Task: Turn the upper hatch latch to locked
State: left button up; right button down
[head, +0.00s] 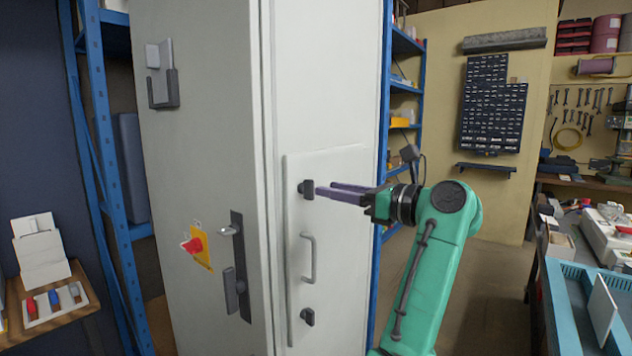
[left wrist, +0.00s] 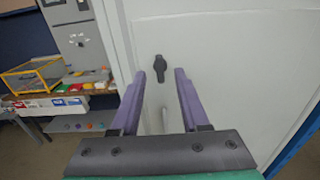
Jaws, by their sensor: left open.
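The upper hatch latch (head: 307,189) is a dark knob near the top left of the pale hatch panel (head: 345,220) on the cabinet's side. In the left wrist view the latch (left wrist: 159,67) looks roughly upright. My left gripper (head: 326,189) is open and empty, with its purple fingers pointing at the latch. In the left wrist view the latch shows between and just beyond the fingertips (left wrist: 159,78). Whether the fingers touch it, I cannot tell. My right gripper is not in view.
A grey pull handle (head: 309,258) and a lower latch (head: 308,316) sit below on the hatch. The cabinet's other face carries a red rotary switch (head: 193,245) and a dark door handle (head: 238,270). Blue shelving (head: 402,90) stands behind the cabinet. A workbench lies at right.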

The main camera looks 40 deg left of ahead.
aim_at(313, 186)
pick_arm(q)
jog(key=a, duration=0.2)
jog(key=a+p, duration=0.1)
jog(key=a, duration=0.2)
jog(key=shift+s+r, duration=0.15)
jog(key=shift+a, duration=0.1)
grip_shut()
